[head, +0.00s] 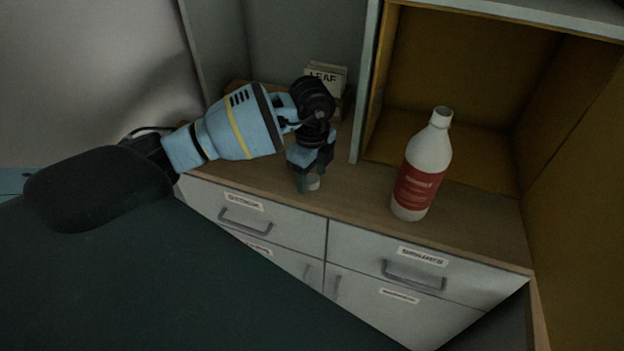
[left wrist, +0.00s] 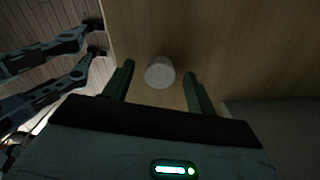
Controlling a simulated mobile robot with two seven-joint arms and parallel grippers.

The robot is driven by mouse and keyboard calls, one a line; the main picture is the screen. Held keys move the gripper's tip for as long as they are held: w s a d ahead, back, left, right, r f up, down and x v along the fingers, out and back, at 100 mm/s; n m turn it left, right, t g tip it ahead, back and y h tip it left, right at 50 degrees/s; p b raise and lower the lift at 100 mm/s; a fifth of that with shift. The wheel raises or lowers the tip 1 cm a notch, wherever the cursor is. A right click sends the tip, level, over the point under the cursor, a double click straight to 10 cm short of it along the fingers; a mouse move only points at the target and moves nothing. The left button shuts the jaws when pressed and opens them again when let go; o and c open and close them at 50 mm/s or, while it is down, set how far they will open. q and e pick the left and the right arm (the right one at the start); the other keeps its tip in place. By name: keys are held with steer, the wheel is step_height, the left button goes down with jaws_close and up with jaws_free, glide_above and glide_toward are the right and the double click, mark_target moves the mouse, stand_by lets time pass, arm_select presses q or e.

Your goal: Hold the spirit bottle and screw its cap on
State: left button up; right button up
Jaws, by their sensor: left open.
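The spirit bottle (head: 432,150) stands upright on the wooden counter, white with a red label; its narrow neck points up and I see no cap on it. A small pale round cap (head: 313,183) lies on the counter to the left of the bottle, near the front edge. My left gripper (head: 309,178) points down over the cap. In the left wrist view my left gripper (left wrist: 159,87) is open, its dark green fingers apart, with the cap (left wrist: 160,72) in the gap between them and slightly ahead. Whether a finger touches it cannot be told. My right gripper does not show clearly.
A box marked LEAF (head: 327,76) stands behind my left gripper. An open shelf bay (head: 460,60) with brown walls rises behind the bottle. Grey drawers with handles (head: 413,276) are below the counter edge. Bare counter lies between cap and bottle.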

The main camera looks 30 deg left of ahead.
mark_target(312, 178)
arm_select(q)
steer(key=c, duration=1)
steer(key=shift+r, duration=0.1)
steer(key=shift+c, duration=0.2)
steer(key=shift+r, duration=0.45)
step_height(312, 178, up, 2)
steer(key=shift+r, duration=0.2)
steer(key=s+d, duration=0.3)
steer(key=s, duration=0.4)
steer(key=s+d+r+p, duration=0.1)
steer(key=s+d, duration=0.3)
steer(key=s, duration=0.3)
steer(key=shift+s+r, duration=0.2)
steer(key=shift+r, duration=0.05)
